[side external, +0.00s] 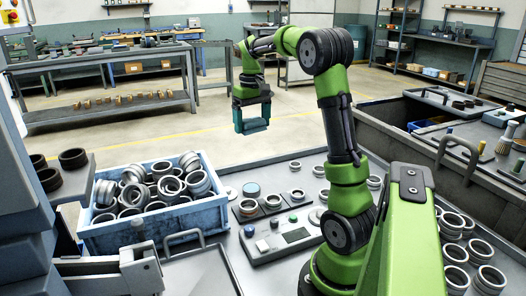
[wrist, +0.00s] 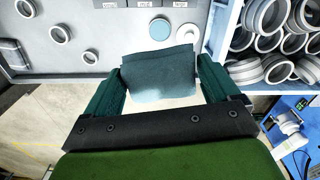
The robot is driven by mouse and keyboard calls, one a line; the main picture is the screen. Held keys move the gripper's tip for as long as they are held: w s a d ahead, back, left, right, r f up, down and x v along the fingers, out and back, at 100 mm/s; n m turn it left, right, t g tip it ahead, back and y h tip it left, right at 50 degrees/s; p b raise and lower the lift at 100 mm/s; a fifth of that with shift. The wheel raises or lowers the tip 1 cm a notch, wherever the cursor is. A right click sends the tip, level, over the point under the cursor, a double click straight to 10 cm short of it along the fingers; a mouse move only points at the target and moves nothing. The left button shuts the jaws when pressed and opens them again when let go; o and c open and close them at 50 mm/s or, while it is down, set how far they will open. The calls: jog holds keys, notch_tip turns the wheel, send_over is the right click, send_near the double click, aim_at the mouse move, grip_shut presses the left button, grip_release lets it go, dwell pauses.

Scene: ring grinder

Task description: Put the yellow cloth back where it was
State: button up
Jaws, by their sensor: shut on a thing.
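No yellow cloth can be made out in either view. My gripper (side external: 253,124) hangs in the air beyond the far edge of the grey worktable (side external: 215,265). In the wrist view my gripper (wrist: 160,74) has its dark teal fingers closed on a blue-grey, cloth-like piece (wrist: 158,82). The piece spans the space between the fingers, with its upper right corner raised. Floor shows below it in the wrist view, and the worktable edge lies behind it.
A blue crate (side external: 155,232) full of metal rings stands on the worktable at left. A control panel (side external: 282,243) and loose rings (side external: 272,201) lie mid-table. A shelf bench (side external: 105,112) stands behind. Open floor (side external: 185,139) surrounds my gripper.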

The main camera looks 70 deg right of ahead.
jog(key=s+d+m, duration=0.2)
jog(key=s+d, duration=0.5)
jog(key=d, duration=0.1)
send_over(279, 186)
notch_tip(279, 186, down, 19)
jog(key=shift+a+r, duration=0.1)
jog(key=shift+f, duration=2.3)
jog(key=o, duration=0.8)
jog(key=shift+f, duration=0.1)
jog(key=shift+c, duration=0.2)
notch_tip(279, 186, up, 12)
jog(key=w+a+r+n+t, duration=0.1)
jog(key=w+a+r, duration=0.15)
jog(key=a, duration=0.25)
jog(key=w+a+r+t, duration=0.1)
jog(key=w+a+r, duration=0.1)
jog(key=a+r, duration=0.25)
jog(key=a+r+n+t, duration=0.1)
jog(key=a+r, duration=0.1)
jog(key=a, duration=0.7)
jog(key=a+r+n+t, duration=0.1)
jog(key=a+r+t, duration=0.15)
jog(key=a, duration=0.55)
jog(key=s+a+n+t+y, duration=0.1)
jog(key=s+a, duration=0.5)
jog(key=a, duration=0.6)
jog(key=shift+s+a+r+n+t+y, duration=0.2)
jog(key=shift+a+r+n+t+y, duration=0.1)
jog(key=shift+n+t+y, duration=0.15)
